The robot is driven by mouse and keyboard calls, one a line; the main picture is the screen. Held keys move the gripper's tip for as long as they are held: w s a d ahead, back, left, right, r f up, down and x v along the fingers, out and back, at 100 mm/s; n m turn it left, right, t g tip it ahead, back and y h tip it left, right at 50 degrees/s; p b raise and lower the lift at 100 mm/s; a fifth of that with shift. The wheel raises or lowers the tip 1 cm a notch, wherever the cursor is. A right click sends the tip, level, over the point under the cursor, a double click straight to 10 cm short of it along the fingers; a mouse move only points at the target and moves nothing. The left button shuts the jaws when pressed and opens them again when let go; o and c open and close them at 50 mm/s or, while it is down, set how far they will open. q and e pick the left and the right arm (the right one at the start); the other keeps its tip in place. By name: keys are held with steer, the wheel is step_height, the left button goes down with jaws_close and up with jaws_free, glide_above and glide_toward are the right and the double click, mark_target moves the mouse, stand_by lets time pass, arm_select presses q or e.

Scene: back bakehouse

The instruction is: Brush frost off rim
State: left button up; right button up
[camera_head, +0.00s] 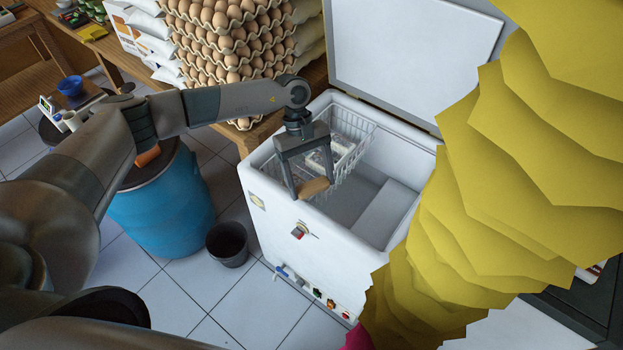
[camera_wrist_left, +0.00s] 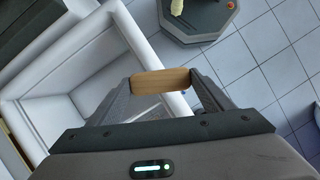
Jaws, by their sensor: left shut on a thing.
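The chest freezer (camera_head: 312,235) stands open, its lid (camera_head: 413,55) raised at the back. Its white rim (camera_head: 350,226) also shows in the left wrist view (camera_wrist_left: 143,35). Frost on it cannot be made out. My left gripper (camera_head: 312,187) is shut on a small wooden block or handle, likely the brush (camera_wrist_left: 160,81), held across the fingers. In the head view the wooden piece (camera_head: 317,187) is over or just inside the front rim; contact cannot be told. Bristles are hidden. My right gripper is not in view.
A wire basket (camera_head: 351,163) hangs inside the freezer at the left. Stacked egg trays (camera_head: 228,40) stand behind. A blue drum (camera_head: 165,205) and dark bin (camera_head: 228,244) stand left. A large yellow layered thing (camera_head: 510,150) covers the right side.

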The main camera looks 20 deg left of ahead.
arm_select(q)
steer(key=shift+f, duration=0.1)
steer(key=shift+f+b, duration=1.4)
steer(key=shift+f, duration=2.75)
steer(key=shift+f+b, duration=0.75)
steer(key=shift+b, duration=0.2)
steer(key=shift+w+a+f+b, duration=0.1)
steer(key=shift+w+a+b, duration=0.15)
steer(key=shift+a+b, duration=0.3)
steer(key=shift+w+a+f+b, duration=0.1)
steer(key=shift+w+a+b, duration=0.1)
steer(key=shift+a+b, duration=0.3)
steer(key=shift+w+a+r+b, duration=0.1)
steer(key=shift+w+a+b, duration=0.05)
steer(key=shift+a+b, duration=0.3)
steer(key=shift+a+r, duration=0.15)
